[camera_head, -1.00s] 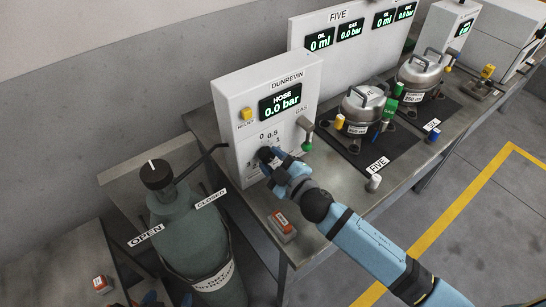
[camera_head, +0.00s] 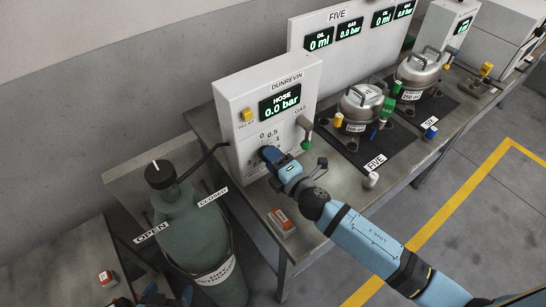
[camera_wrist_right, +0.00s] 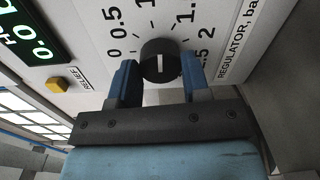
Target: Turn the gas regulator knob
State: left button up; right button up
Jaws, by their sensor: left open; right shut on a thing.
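The gas regulator knob (camera_wrist_right: 160,62) is black with a short white mark and sits on the panel inside a printed scale. In the right wrist view it is between the two blue fingers of my right gripper (camera_wrist_right: 157,85), which is shut on it. In the head view my right gripper (camera_head: 271,158) is at the front of the white DUNREVIN panel (camera_head: 240,103) and covers most of the knob. The display (camera_head: 280,101) reads HOSE 0.0 bar. My left gripper (camera_head: 168,296) shows only in part at the bottom left edge, open.
A grey-green gas cylinder (camera_head: 192,225) with a black top valve (camera_head: 160,174) stands left of the workbench (camera_head: 315,205). OPEN and CLOSED labels are beside it. A yellow relief button (camera_head: 247,115) and a green-tipped gas lever (camera_head: 306,143) are on the panel. Two metal pots stand to the right.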

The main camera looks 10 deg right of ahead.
jog(key=shift+n, duration=1.1)
jog(key=o, duration=0.9)
jog(key=shift+b+v, duration=1.25)
jog(key=shift+v, duration=5.65)
